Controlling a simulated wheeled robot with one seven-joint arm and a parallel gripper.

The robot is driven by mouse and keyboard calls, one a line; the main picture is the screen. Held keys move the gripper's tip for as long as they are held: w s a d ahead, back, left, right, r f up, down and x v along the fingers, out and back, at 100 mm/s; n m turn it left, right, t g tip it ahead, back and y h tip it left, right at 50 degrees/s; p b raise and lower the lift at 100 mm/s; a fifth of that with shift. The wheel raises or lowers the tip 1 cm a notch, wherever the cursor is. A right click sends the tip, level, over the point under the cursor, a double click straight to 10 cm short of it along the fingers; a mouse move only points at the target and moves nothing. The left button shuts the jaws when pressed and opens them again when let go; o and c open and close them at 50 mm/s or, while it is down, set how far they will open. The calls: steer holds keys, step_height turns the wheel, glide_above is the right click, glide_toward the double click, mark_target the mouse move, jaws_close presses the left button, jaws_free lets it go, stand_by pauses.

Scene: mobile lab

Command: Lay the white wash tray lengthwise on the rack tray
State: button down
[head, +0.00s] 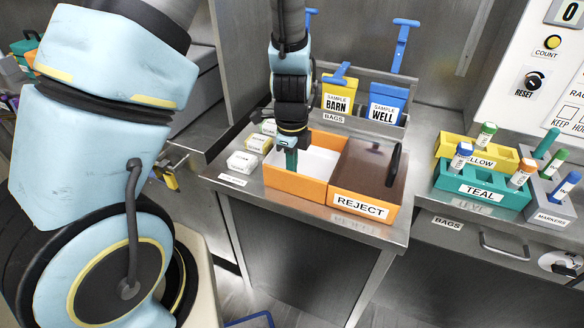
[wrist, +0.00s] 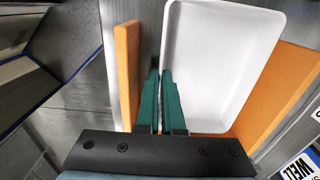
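The white wash tray (head: 318,160) sits within the left part of an orange open box labelled REJECT (head: 360,208). It is a shallow, rounded-corner rectangle and fills much of the wrist view (wrist: 225,65). My gripper (head: 291,160) points down at the tray's left side. In the wrist view its teal fingers (wrist: 160,75) are close together, one on each side of the tray's left rim, and look shut on it. The head view hides the contact behind the fingers. I cannot identify the rack tray for certain in either view.
Yellow BARN (head: 338,98) and blue WELL (head: 388,100) holders stand behind. Yellow and teal tube racks (head: 482,188) and a grey marker block (head: 548,195) are at right.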

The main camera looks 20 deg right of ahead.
steer(key=shift+f, duration=0.1)
steer(key=shift+f, duration=0.15)
steer(key=c, duration=1.3)
jaws_free()
step_height(320, 180, up, 12)
steer(key=r+b, duration=0.1)
steer(key=b, duration=0.1)
steer(key=w+a+n, duration=0.1)
steer(key=a+n, duration=0.2)
steer(key=a, duration=0.1)
steer(key=w+a+n, duration=0.1)
steer(key=a+n, duration=0.3)
steer(key=w+a+n, duration=0.1)
steer(key=a+n, duration=0.3)
steer(key=shift+w+a+r+t, duration=0.15)
steer(key=shift+a+r+t, duration=0.15)
steer(key=shift+r, duration=0.05)
steer(key=a+n, duration=0.4)
steer(key=s+a+n, duration=0.1)
steer(key=a+n, duration=0.3)
steer(key=n, duration=0.1)
steer(key=a+n+t, duration=0.1)
steer(key=a+n, duration=0.3)
steer(key=shift+s+a+r+n, duration=0.1)
steer(key=shift+s+r+n, duration=0.2)
steer(key=shift+s, duration=0.1)
steer(key=shift+s+a+n, duration=0.1)
steer(key=shift+a+n, duration=0.15)
steer(key=shift+n, duration=0.15)
